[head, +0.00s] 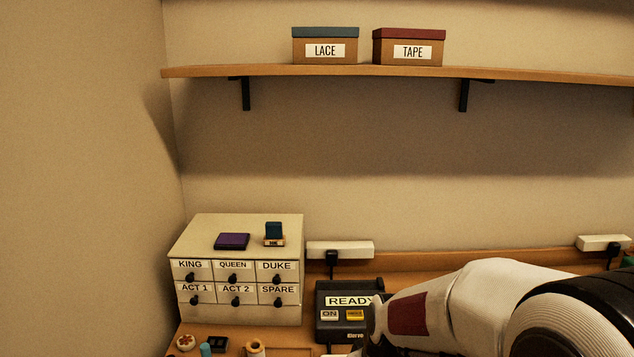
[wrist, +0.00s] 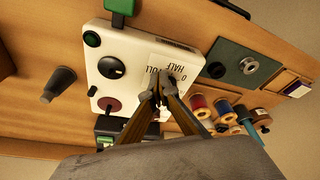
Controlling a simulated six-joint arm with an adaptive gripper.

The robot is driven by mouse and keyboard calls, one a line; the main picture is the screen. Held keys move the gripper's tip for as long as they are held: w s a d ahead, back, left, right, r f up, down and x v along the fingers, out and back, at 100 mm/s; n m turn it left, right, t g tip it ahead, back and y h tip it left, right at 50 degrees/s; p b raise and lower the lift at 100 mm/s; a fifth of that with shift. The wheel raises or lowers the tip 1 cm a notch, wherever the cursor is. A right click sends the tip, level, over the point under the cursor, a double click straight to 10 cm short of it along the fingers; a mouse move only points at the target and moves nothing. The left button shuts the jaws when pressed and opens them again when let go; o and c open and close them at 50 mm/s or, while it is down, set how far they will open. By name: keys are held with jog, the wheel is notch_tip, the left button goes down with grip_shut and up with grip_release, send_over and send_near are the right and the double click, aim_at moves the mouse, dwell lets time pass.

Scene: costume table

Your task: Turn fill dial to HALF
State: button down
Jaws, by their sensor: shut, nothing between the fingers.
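In the wrist view a white panel (wrist: 139,46) carries a black round dial (wrist: 108,66) with a small pale mark toward its right side. A paler label (wrist: 172,56) beside it reads upside down, with HALF legible and other words partly hidden by my gripper. My gripper (wrist: 157,90) is shut and empty, its tips over the lower part of the label, to the right of the dial and apart from it in the picture. I cannot tell how far the tips are above the panel. The panel is not visible in the head view.
A green button (wrist: 92,39) and a dark red round part (wrist: 110,104) are on the panel. Thread spools (wrist: 224,108) stand at right, near a dark green block with a knob (wrist: 249,65). The head view shows a drawer cabinet (head: 240,314) and a READY box (head: 331,315).

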jog(key=shift+s+d, duration=0.2)
jog(key=shift+d, duration=0.1)
dwell(0.8)
jog(key=w+v, duration=0.1)
jog(key=v, duration=0.5)
jog(key=shift+a, duration=0.35)
jog(key=shift+r, duration=0.15)
jog(key=shift+s+a+r, duration=0.2)
jog(key=shift+a+r, duration=0.25)
jog(key=shift+a, duration=0.3)
jog(key=shift+f, duration=0.2)
jog(key=shift+s+d+x, duration=0.15)
jog(key=shift+s+x, duration=0.05)
jog(key=shift+x, duration=0.85)
jog(key=shift+s+d+x, duration=0.1)
jog(key=shift+s+x, duration=0.15)
jog(key=shift+x, duration=0.85)
jog(key=shift+s+d+x, duration=0.15)
jog(key=shift+s+x, duration=0.05)
jog(key=shift+x, duration=0.85)
jog(key=shift+w+a+f, duration=0.15)
jog(key=shift+w+f, duration=0.05)
